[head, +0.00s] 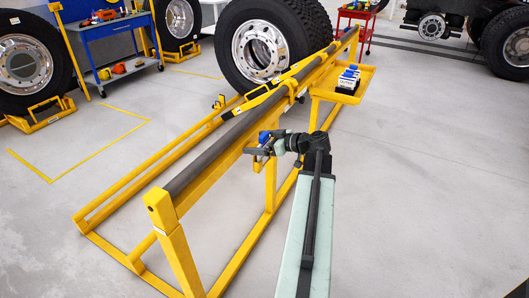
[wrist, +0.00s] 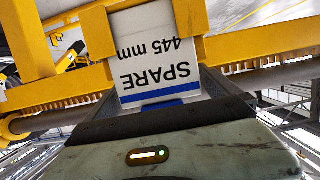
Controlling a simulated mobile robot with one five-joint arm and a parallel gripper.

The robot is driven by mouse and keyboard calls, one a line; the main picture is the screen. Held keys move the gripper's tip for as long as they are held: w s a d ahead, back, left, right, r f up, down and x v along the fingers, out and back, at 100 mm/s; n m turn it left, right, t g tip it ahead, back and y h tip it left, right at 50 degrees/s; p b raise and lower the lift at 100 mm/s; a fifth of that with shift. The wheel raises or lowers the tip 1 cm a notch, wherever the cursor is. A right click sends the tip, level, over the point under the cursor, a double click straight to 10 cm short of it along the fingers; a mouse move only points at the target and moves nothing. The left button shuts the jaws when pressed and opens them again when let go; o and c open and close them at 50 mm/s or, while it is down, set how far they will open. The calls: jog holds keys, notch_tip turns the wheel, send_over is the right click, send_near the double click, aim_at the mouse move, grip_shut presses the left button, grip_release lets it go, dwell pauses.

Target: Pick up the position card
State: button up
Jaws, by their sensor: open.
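The position card (wrist: 158,50) fills the upper middle of the wrist view. It is white with a blue stripe, and its text "SPARE 445 mm" appears upside down. It sits against the yellow frame, with yellow parts on both sides of it. My gripper (wrist: 163,97) is open, with its dark fingers on either side of the card's striped end; whether they touch it I cannot tell. In the head view, my gripper (head: 262,149) is beside the yellow rail at mid-length, with a small blue patch there. The card is mostly hidden in that view.
A long yellow stand with a dark bar (head: 215,150) runs diagonally alongside my arm. A yellow side tray (head: 342,97) holds blue-and-white items. A large truck wheel (head: 262,50) stands behind the rail. A blue workbench (head: 115,28) is at the back left. The floor at right is clear.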

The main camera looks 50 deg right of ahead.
jog(key=shift+w+f, duration=0.1)
jog(key=shift+w, duration=0.15)
jog(key=c, duration=1.2)
notch_tip(320, 180, up, 11)
jog(key=p, duration=1)
jog(key=shift+f+p, duration=0.2)
jog(key=shift+p, duration=0.1)
